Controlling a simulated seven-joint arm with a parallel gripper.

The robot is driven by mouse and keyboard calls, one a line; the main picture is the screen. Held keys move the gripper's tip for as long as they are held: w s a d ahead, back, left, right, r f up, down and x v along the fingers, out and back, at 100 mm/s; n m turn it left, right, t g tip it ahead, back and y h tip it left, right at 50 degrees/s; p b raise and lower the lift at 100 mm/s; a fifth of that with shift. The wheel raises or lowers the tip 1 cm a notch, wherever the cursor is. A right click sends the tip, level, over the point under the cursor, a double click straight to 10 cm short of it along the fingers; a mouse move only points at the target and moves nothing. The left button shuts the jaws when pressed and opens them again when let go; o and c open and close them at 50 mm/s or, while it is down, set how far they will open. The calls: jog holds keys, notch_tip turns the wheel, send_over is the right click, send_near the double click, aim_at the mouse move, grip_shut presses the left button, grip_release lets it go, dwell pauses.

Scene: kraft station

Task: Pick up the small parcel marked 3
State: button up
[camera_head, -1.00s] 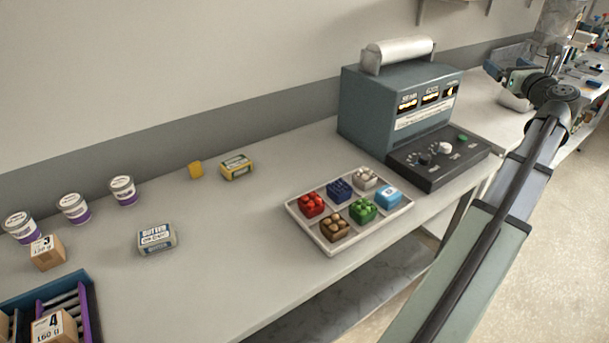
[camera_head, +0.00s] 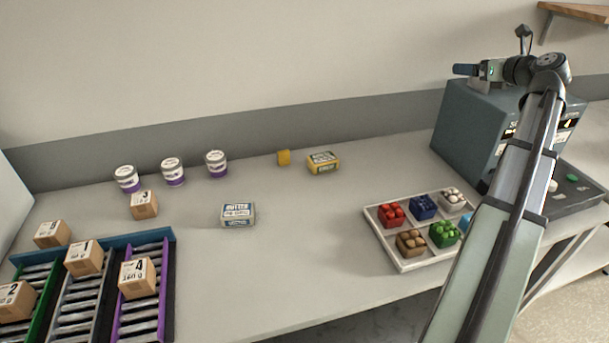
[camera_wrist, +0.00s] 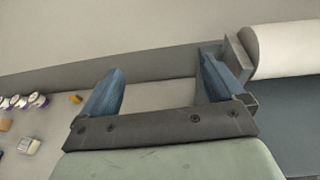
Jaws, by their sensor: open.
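The small parcel marked 3 (camera_head: 144,205) is a brown cardboard box on the grey table at the left, in front of the white and purple tubs and behind the roller rack. A brown box, likely this parcel, shows at the left edge of the wrist view (camera_wrist: 5,125). My gripper (camera_wrist: 160,85) is open and empty, with its two blue fingers apart. In the head view my gripper (camera_head: 466,70) is high at the right, above the grey-blue machine and far from the parcel.
Other parcels marked 1 (camera_head: 85,258), 2 (camera_head: 14,300) and 4 (camera_head: 138,278) sit on the roller rack (camera_head: 170,290). Several tubs (camera_head: 172,172), a butter pack (camera_head: 238,214), a yellow pack (camera_head: 323,162) and a tray (camera_head: 404,264) stand around. The machine (camera_head: 462,130) is tall.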

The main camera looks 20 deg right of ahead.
jog(key=w+a+f+n+g+y, duration=0.3)
jog(key=w+a, duration=0.4)
jog(key=a, duration=0.7)
jog(key=w+a+f+n+g+y, duration=0.1)
jog(key=w+a+f+n+g, duration=0.2)
jog(key=w+a, duration=0.75)
jog(key=w+a+f+n+g+y, duration=0.25)
jog(key=a+f, duration=0.25)
jog(key=a, duration=1.3)
jog(key=n+g+h, duration=0.3)
jog(key=n+g, duration=0.4)
jog(key=n, duration=0.2)
send_near(141, 197)
jog(key=shift+t, duration=0.25)
jog(key=x, duration=0.7)
jog(key=shift+d, duration=0.1)
jog(key=x, duration=0.4)
jog(key=shift+s, duration=0.35)
jog(key=shift+a+f, duration=0.25)
jog(key=shift+f, duration=0.3)
jog(key=c, duration=1.1)
